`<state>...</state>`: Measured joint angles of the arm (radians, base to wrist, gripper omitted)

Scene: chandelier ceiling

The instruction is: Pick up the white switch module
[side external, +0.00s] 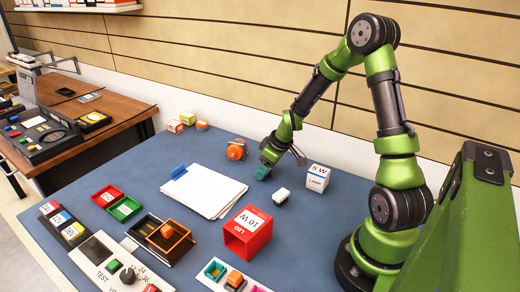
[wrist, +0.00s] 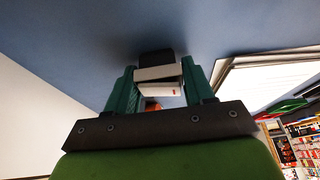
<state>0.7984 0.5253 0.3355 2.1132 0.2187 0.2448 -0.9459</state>
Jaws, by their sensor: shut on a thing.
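My gripper (side external: 262,174) is low over the blue table, its teal fingers pointing down and left. In the wrist view the two teal fingers (wrist: 158,82) are shut on the white switch module (wrist: 157,74), a white block with a small red mark and a dark part at its far side. In the side view the fingers hide the held module, and I cannot tell whether it touches the table. Another small white block (side external: 281,195) with a dark underside sits on the table just right of and in front of my gripper, apart from it.
A white lamp cube (side external: 316,180) stands right of my gripper, and an orange part (side external: 237,149) to its left. A white paper stack (side external: 203,190) lies left, with a red box (side external: 248,232) in front.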

